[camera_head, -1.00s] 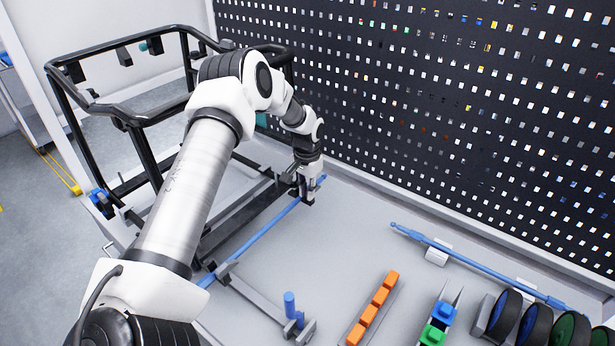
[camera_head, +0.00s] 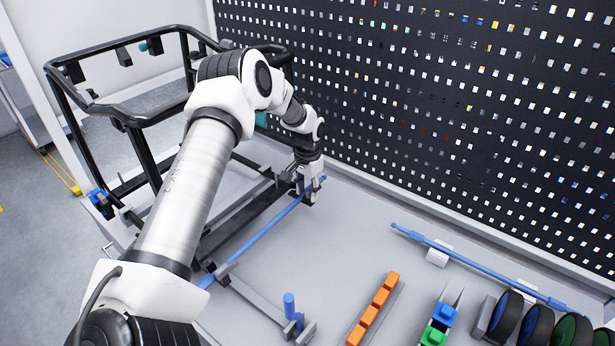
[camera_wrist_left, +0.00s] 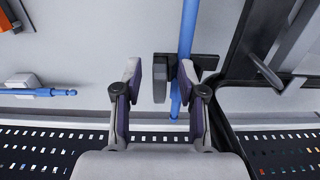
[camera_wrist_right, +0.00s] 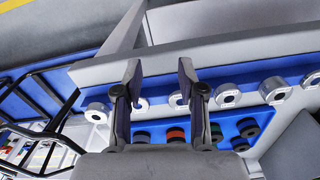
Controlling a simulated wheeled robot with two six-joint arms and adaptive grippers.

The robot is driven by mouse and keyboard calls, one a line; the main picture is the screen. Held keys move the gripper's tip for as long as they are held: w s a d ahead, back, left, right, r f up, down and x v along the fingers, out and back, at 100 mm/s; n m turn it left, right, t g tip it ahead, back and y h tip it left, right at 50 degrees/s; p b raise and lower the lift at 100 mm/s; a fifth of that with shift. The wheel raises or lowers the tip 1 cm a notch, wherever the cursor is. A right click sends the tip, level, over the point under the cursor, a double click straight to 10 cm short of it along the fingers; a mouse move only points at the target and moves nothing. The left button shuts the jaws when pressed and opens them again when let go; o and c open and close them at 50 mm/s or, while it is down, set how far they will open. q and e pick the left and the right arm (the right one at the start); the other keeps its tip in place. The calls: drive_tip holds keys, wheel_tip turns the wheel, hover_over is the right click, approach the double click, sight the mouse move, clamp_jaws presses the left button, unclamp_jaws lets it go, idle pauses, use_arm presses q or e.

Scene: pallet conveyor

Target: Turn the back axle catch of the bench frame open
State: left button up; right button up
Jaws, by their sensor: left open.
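The black tubular bench frame (camera_head: 127,113) stands at the left on the grey bench, and it also shows in the left wrist view (camera_wrist_left: 232,75). A blue axle (camera_head: 262,233) lies along its near side. The back axle catch (camera_wrist_left: 160,78), a grey lever on a dark block (camera_wrist_left: 206,62), sits at the axle's far end. My left gripper (camera_head: 308,196) points down over that end, and in the left wrist view (camera_wrist_left: 159,68) its open fingers stand either side of the lever. Contact cannot be told. My right gripper (camera_wrist_right: 160,72) is open and empty.
A second blue axle (camera_head: 480,266) lies at the right on grey supports. Orange blocks (camera_head: 374,308), dark wheels (camera_head: 535,325) and a grey bar with a blue peg (camera_head: 290,305) lie in front. A perforated black panel (camera_head: 430,110) closes the back. Below my right gripper are blue trays (camera_wrist_right: 225,128) with rings.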

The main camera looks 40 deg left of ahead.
sight(308, 193)
use_arm(q)
wheel_tip(308, 193, up, 11)
drive_tip(key=shift+w+r, duration=0.1)
idle(0.3)
